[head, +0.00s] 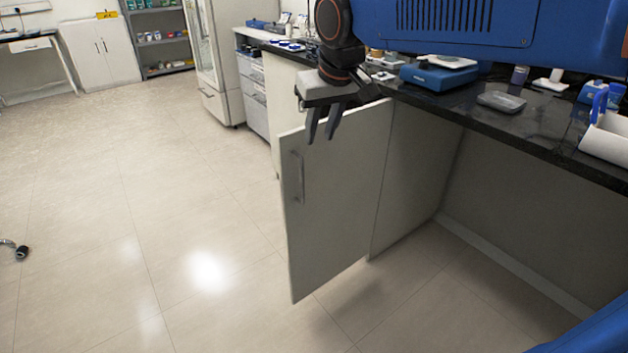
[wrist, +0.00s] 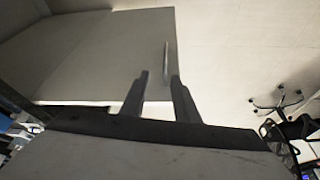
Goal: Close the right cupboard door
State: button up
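The right cupboard door (head: 340,200) is a pale panel standing open, swung out from the counter into the room. Its vertical metal handle (head: 298,177) is near the free left edge. In the head view my gripper (head: 321,139) hangs fingers down over the door's upper part near that edge. The two dark fingers are apart and nothing shows held between them. In the wrist view the door (wrist: 100,55) and its handle (wrist: 167,57) appear beyond my gripper (wrist: 159,75). I cannot tell whether a finger touches the door.
A dark countertop (head: 440,108) runs above the cupboard, with a blue-based scale (head: 433,78) and other lab items on it. Open space lies under the counter at right. Drawers (head: 253,95) and a glass-door cabinet (head: 212,60) stand behind.

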aim_at(302, 170)
jog(key=x, duration=0.5)
jog(key=a+x, duration=0.1)
jog(key=x, duration=1.1)
jog(key=shift+w+a, duration=0.1)
jog(key=shift+a, duration=0.25)
grip_shut()
